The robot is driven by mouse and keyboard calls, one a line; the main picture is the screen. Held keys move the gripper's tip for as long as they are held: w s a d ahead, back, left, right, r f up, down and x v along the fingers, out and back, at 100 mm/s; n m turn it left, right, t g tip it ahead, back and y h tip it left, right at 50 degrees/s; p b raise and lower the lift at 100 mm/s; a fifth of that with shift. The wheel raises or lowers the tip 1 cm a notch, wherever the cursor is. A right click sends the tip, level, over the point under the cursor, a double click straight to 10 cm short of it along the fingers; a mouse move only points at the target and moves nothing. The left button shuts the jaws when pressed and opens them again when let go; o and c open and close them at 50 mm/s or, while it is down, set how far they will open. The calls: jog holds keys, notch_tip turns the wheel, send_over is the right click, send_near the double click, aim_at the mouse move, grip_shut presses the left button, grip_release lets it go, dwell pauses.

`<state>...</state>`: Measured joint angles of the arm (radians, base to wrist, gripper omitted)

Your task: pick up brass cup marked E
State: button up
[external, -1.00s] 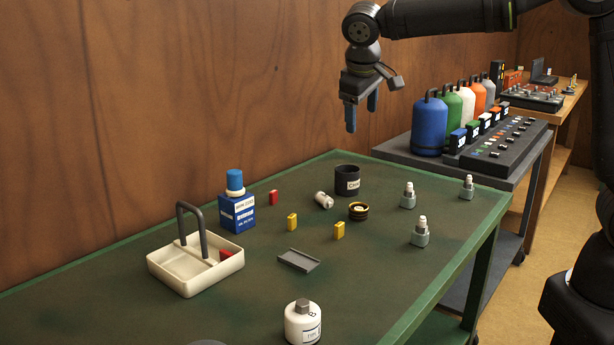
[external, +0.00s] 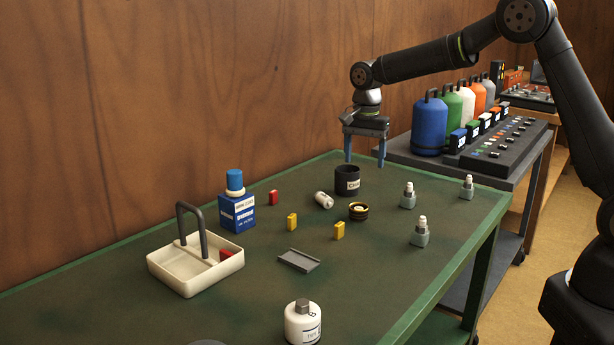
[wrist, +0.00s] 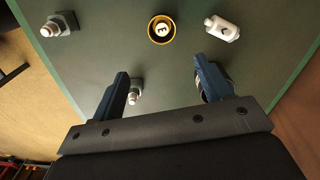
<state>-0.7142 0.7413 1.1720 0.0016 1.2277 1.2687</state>
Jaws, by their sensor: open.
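The cup marked E (external: 358,211) is a short dark round cup with a brass-yellow rim, sitting on the green table. In the wrist view the cup (wrist: 151,30) is at the top centre, and a white disc with an E shows inside it. My gripper (external: 365,161) points down with its blue fingers apart and empty, above the far part of the table. In the wrist view my gripper (wrist: 162,72) has its fingers spread below the cup, not touching it.
A black canister (external: 347,186) stands behind the cup, partly hidden by a finger in the wrist view. A white cylinder (external: 323,200) lies beside the cup. Grey fittings (external: 408,201) stand to the right. A yellow block (external: 339,231) stands in front.

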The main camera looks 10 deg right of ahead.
send_over(359, 209)
jog(key=f, duration=0.9)
jog(key=shift+w+d+f, duration=0.25)
jog(key=shift+d+f, duration=0.15)
jog(key=shift+s+a+f, duration=0.1)
jog(key=shift+a+f, duration=0.1)
jog(key=shift+f, duration=1.1)
jog(key=shift+s+a+f, duration=0.1)
jog(key=shift+a+f, duration=0.1)
jog(key=shift+f, duration=1.1)
jog(key=c, duration=1.1)
